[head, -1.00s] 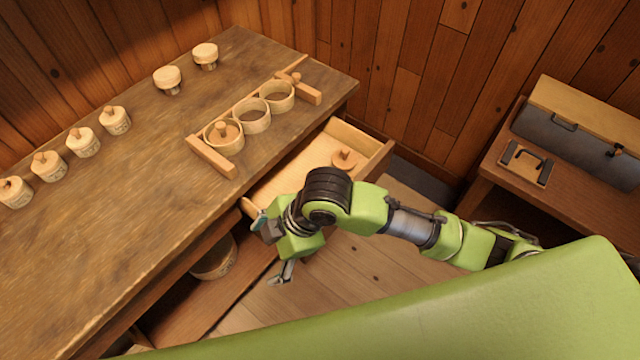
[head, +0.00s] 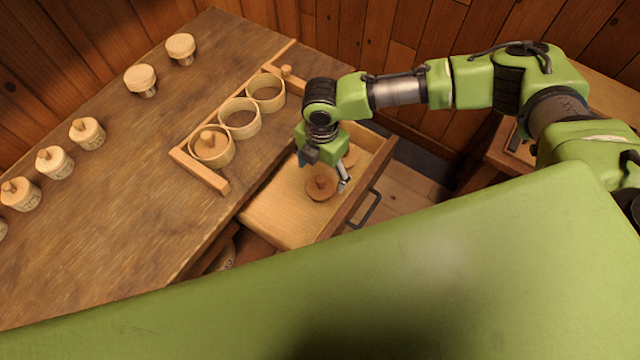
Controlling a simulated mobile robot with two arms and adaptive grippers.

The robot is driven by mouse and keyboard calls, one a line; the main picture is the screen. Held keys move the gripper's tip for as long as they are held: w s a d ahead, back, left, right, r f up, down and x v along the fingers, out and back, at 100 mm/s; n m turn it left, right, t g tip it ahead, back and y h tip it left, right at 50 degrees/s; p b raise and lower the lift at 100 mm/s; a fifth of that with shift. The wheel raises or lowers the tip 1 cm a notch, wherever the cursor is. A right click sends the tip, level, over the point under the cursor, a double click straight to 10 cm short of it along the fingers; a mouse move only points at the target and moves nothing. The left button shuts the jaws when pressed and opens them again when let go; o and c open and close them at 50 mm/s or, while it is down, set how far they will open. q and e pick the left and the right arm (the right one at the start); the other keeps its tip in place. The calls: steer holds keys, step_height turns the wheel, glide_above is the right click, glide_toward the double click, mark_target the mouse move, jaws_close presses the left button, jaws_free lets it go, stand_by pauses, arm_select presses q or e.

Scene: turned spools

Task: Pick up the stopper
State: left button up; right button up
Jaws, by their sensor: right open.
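Two round wooden pieces with a knob on top, which look like stoppers, lie in the open drawer (head: 280,220). My left gripper is not in view.
On the table stand a wooden rack with three rings (head: 240,118), one holding a knobbed piece (head: 210,143), several knobbed jars (head: 55,162) and two mushroom-shaped pieces (head: 140,78). The drawer handle (head: 368,209) sticks out at the front. A side table is at right.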

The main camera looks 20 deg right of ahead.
mark_target(321, 180)
steer(key=f, duration=0.2)
steer(key=shift+w+f, duration=0.25)
steer(key=shift+f, duration=0.1)
steer(key=shift+w+f+p, duration=0.15)
steer(key=shift+f+p, duration=0.3)
steer(key=shift+f, duration=0.45)
step_height(321, 180, down, 3)
steer(key=shift+r, duration=0.2)
steer(key=shift+w+f+p, duration=0.15)
steer(key=shift+f+p, duration=0.15)
steer(key=shift+f, duration=0.3)
steer(key=c, duration=1.2)
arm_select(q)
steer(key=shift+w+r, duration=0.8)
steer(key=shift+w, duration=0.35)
arm_select(e)
steer(key=shift+r, duration=0.1)
